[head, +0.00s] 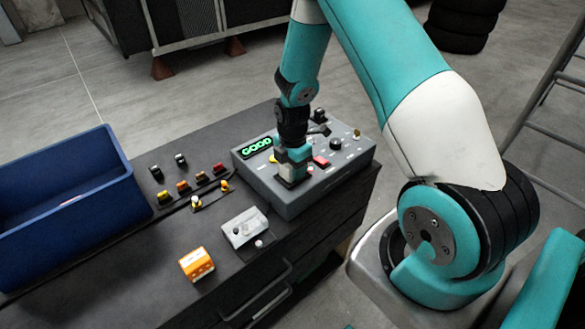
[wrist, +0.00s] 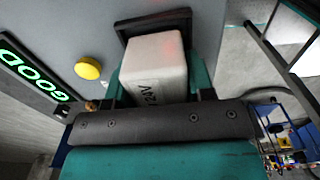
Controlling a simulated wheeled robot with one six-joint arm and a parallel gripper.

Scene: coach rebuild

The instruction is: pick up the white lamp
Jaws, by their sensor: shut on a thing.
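In the wrist view a white block (wrist: 156,62) marked 24V sits between the teal fingers of my gripper (wrist: 157,82), which is shut on it. The block's far end is at a dark-framed socket (wrist: 124,28) on the grey test box; I cannot tell how deep it sits. In the head view my gripper (head: 293,170) points down at the box, hiding most of the block. I cannot tell if this block is the white lamp. A small whitish piece (head: 259,244) lies by a pale grey module (head: 244,227) on the bench.
The grey test box (head: 325,185) has a green display reading GOOD (head: 256,146), a red button (head: 321,162) and knobs. An orange block (head: 196,264), several small coloured lamps (head: 183,187) and a blue bin (head: 65,200) stand on the dark bench. A ladder (head: 550,100) is at right.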

